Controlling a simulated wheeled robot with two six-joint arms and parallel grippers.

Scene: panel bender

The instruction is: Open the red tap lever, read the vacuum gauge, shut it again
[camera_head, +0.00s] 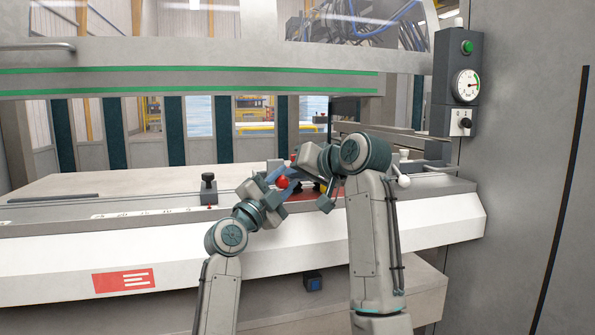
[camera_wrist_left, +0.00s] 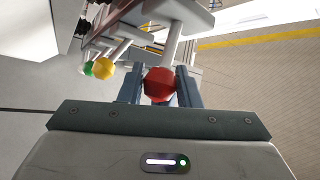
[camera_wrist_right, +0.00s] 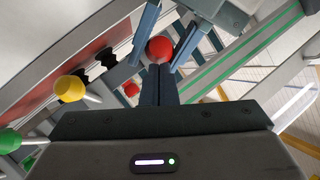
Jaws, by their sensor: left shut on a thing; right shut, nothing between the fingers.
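The red ball knob (camera_head: 282,182) of the tap lever is above the machine's front ledge in the head view. My left gripper (camera_wrist_left: 160,82) is shut on it, a finger on each side. A pale rod runs up from the knob in the left wrist view. My right gripper (camera_wrist_right: 158,72) is shut and empty. Its fingertips are close to the red knob in the right wrist view; I cannot tell whether they touch. The round white vacuum gauge (camera_head: 466,86) is on the grey post at the right; its numbers are too small to read.
A yellow knob (camera_wrist_left: 104,68) and a green knob (camera_wrist_left: 88,69) are beside the red one on their own levers. A black clamp knob (camera_head: 208,188) stands on the ledge to the left. A green button (camera_head: 467,47) and a black switch (camera_head: 465,123) flank the gauge.

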